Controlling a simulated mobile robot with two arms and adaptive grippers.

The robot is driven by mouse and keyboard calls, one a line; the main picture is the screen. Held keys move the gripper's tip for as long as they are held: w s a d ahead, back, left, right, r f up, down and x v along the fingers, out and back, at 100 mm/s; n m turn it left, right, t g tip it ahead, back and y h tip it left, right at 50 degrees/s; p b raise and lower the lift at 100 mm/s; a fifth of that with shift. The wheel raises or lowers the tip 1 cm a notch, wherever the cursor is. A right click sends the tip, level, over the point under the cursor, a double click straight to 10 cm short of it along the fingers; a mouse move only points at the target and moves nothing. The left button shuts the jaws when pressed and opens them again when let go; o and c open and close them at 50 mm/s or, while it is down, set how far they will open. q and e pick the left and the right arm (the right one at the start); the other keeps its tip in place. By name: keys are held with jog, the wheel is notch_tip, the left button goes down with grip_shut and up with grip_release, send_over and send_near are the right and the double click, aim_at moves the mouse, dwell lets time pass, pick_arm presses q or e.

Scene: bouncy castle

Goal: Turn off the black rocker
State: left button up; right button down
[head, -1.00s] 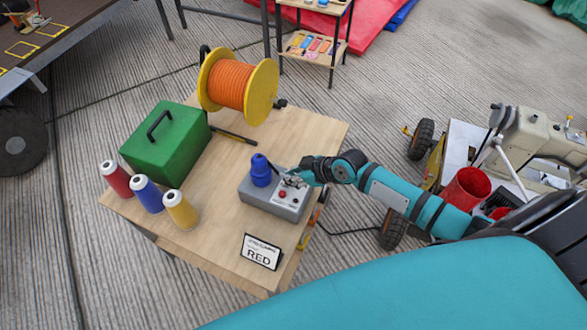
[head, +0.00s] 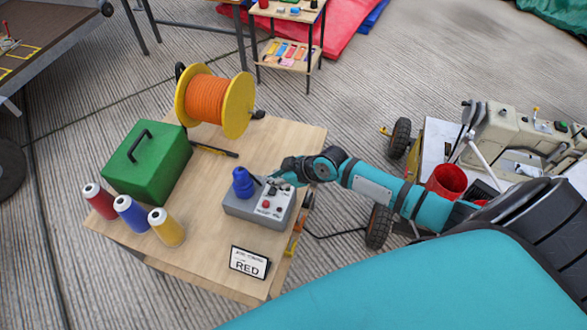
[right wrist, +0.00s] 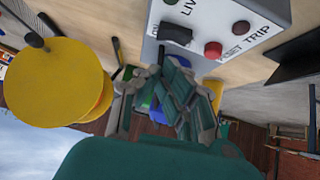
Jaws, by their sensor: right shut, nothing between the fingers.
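The grey control box (head: 240,208) sits on the wooden table, with a blue plug (head: 243,181) standing at its left. The black rocker (right wrist: 175,33) shows on the box's panel in the right wrist view, beside a red button (right wrist: 213,50). The red button also shows in the head view (head: 266,204). My right gripper (head: 277,180) is at the box's back edge, shut and empty. In the right wrist view its fingertips (right wrist: 170,62) are close to the rocker; I cannot tell whether they touch. My left gripper is not in view.
A green case (head: 150,165), an orange cable reel (head: 205,98) and several thread spools (head: 131,214) stand on the table (head: 215,250). A sign reading RED (head: 249,263) is at the front. A cart with a red cup (head: 447,180) stands right.

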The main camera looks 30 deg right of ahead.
jog(key=a+b+v, duration=0.1)
jog(key=v, duration=0.9)
jog(key=s+d+f+m+h, duration=0.15)
jog(key=d+f, duration=0.25)
jog(key=f, duration=0.4)
jog(key=s+d+f+m+h, duration=0.1)
jog(key=d+f+m+h, duration=0.2)
jog(key=f, duration=0.4)
jog(key=s+d+f+m+g, duration=0.1)
jog(key=s+d+f, duration=0.1)
jog(key=s+f, duration=0.7)
jog(key=s+a+f+g, duration=0.1)
jog(key=s+a+f, duration=0.2)
jog(key=s+f, duration=0.3)
jog(key=s+a+f+g, duration=0.2)
jog(key=s+f, duration=0.4)
jog(key=s, duration=0.6)
jog(key=s+a+f+g+h, duration=0.1)
jog(key=s+a+f+g, duration=0.1)
jog(key=s+a+f, duration=0.3)
jog(key=s, duration=0.4)
jog(key=shift+f+m, duration=0.35)
jog(key=shift+f, duration=0.05)
